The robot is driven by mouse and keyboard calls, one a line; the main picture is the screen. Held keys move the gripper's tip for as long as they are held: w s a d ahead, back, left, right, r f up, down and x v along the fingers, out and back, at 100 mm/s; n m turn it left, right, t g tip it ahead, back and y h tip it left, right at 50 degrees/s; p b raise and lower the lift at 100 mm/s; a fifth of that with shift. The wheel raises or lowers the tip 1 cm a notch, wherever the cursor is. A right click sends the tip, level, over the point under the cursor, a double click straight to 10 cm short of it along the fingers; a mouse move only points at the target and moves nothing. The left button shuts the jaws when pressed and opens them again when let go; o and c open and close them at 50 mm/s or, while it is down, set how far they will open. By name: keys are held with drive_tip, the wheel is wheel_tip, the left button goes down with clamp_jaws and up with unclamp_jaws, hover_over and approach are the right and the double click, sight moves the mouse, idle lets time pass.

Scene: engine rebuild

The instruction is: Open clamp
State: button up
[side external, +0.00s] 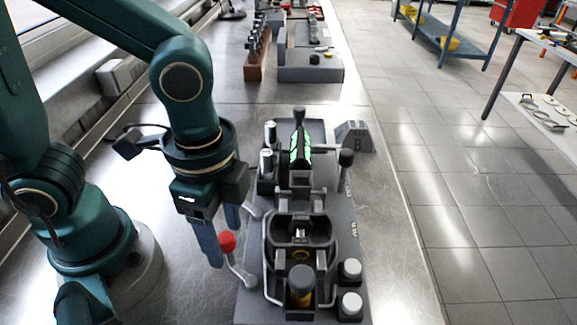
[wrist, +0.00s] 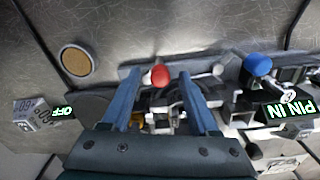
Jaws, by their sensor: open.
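The clamp fixture (side external: 300,235) sits on a grey base plate on the metal bench. A bent metal lever with a red ball knob (side external: 227,241) sticks out on its left side. The red knob also shows in the wrist view (wrist: 160,76). My gripper (side external: 222,250) points down at the left of the fixture, with its two blue fingers apart. In the wrist view the fingers (wrist: 159,85) lie either side of the red knob, which appears between their tips. I cannot tell whether a finger touches it. The lower lever is partly hidden there.
A blue knob (wrist: 258,64) and a lit "PIN IN" sign (wrist: 290,110) are at the right of the wrist view. A lit "OFF" sign (wrist: 62,112) is at left. A grey block marked B (side external: 355,137) stands beside the plate. Bare bench lies left of the fixture.

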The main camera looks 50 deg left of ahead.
drive_tip(key=shift+c, duration=0.3)
clamp_jaws()
drive_tip(key=shift+s+n, duration=0.1)
drive_tip(key=shift+n, duration=0.2)
drive_tip(key=shift+s+d+n, duration=0.6)
drive_tip(key=shift+d+n, duration=0.05)
drive_tip(key=shift+n, duration=1.9)
drive_tip(key=shift+s+d+n, duration=0.55)
drive_tip(key=shift+d+n, duration=0.1)
drive_tip(key=shift+n, duration=1.85)
drive_tip(key=shift+s+d+n, duration=0.6)
drive_tip(key=shift+d+n, duration=0.05)
drive_tip(key=shift+n, duration=1.9)
drive_tip(key=shift+o, duration=0.3)
unclamp_jaws()
